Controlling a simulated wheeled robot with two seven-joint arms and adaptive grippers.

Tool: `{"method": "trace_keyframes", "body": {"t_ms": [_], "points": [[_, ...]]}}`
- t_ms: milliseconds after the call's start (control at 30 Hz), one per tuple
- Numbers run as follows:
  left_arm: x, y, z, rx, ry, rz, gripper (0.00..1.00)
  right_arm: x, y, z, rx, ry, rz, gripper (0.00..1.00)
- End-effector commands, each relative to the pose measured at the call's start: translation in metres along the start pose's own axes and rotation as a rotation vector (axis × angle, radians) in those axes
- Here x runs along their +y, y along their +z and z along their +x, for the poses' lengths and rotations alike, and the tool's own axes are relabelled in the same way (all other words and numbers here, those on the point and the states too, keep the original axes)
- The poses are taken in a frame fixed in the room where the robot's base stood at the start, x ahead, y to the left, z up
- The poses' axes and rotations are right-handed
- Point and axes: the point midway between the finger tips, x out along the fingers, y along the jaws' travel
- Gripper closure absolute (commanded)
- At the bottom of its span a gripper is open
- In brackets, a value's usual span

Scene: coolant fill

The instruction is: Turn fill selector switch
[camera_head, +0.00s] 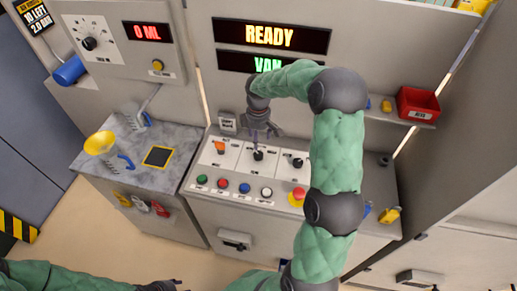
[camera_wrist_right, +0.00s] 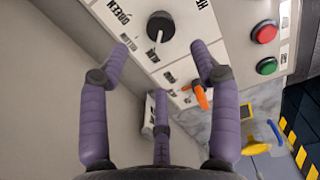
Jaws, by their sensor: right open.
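In the head view the middle knob (camera_head: 258,156) of the console shows just below my right gripper (camera_head: 264,134). In the wrist view my right gripper (camera_wrist_right: 163,65) is open, its purple fingers spread, with the knob beyond and between the two upper fingertips. I see no clear contact. An orange lever (camera_wrist_right: 201,96) stands beside the right finger. My left gripper (camera_head: 168,286) is at the bottom edge of the head view, partly cut off.
Another black knob (camera_head: 296,162) is to the right on the console. Coloured buttons, including a green one (camera_head: 202,180), and a red mushroom button (camera_head: 299,193) line its front. A jug with a yellow funnel (camera_head: 101,144) stands on the left counter. A display reads "READY" (camera_head: 270,36).

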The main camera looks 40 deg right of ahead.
Motion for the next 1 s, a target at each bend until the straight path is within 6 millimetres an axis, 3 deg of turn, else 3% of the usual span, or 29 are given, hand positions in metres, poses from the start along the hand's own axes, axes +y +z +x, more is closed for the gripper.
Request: {"method": "trace_keyframes", "body": {"t_ms": [300, 500, 967, 1000], "points": [[-0.003, 0.000, 0.008, 0.000, 0.000, 0.000, 0.60, -0.001, 0.000, 0.058, -0.001, -0.003, 0.000, 0.37], [-0.004, 0.000, 0.011, 0.000, 0.000, 0.000, 0.60, 0.000, 0.000, 0.083, 0.000, -0.001, 0.000, 0.37], [-0.004, 0.000, 0.011, 0.000, 0.000, 0.000, 0.60, 0.000, -0.001, 0.093, 0.001, 0.000, 0.000, 0.37], [-0.004, 0.000, 0.011, 0.000, 0.000, 0.000, 0.60, 0.000, -0.001, 0.093, 0.001, 0.000, 0.000, 0.48]]}}
